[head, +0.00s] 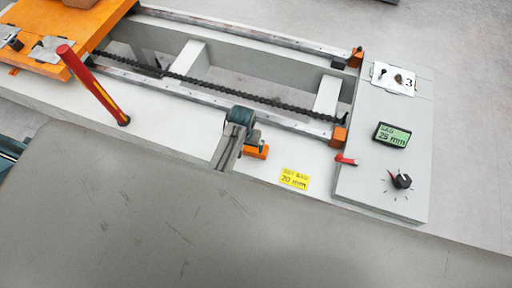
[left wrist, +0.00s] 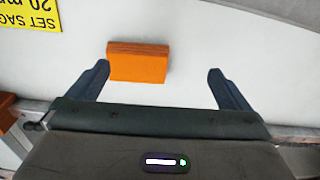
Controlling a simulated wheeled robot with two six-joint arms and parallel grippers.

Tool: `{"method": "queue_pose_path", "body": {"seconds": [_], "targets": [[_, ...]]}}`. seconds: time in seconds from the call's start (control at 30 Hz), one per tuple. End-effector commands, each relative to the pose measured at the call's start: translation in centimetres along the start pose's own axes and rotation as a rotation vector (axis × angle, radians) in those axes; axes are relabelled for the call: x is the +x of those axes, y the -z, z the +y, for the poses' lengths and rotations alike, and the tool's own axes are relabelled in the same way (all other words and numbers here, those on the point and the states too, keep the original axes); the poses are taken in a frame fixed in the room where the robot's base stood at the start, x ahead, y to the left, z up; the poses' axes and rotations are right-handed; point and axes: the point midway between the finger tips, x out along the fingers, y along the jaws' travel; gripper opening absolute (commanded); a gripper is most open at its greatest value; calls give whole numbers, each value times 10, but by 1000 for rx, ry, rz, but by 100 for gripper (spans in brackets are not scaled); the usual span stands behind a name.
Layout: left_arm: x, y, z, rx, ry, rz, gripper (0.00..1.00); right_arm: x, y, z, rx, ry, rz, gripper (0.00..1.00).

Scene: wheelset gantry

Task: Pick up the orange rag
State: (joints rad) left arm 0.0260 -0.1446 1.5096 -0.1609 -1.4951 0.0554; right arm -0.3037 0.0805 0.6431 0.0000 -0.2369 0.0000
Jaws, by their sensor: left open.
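The orange rag (head: 258,153) looks like a small folded block on the pale bench top, left of the yellow label in the head view. My left gripper (head: 247,137) is close beside and above it, partly covering it there. In the left wrist view the rag (left wrist: 138,62) shows between the spread fingers of my left gripper (left wrist: 158,69), closer to the left finger in the picture. The gripper is open and I see nothing held. My right gripper is not in view.
A yellow label (head: 295,179) lies right of the rag. Behind runs a chain (head: 225,90) between rails. A control panel (head: 375,185) with a red lever (head: 345,160) stands at right. A red and yellow handle (head: 93,85) rises at left by an orange plate (head: 60,25).

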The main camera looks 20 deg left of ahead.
Motion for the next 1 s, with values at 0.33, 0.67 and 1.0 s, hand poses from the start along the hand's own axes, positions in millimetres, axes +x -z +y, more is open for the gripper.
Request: {"method": "queue_pose_path", "body": {"seconds": [0.33,0.67,1.0], "targets": [[-12,35,33,6,-13,-46,100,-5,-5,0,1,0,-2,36],[30,33,34,6,-14,-44,100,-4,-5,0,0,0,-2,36],[67,32,34,7,-13,-45,100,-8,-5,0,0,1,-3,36]]}}
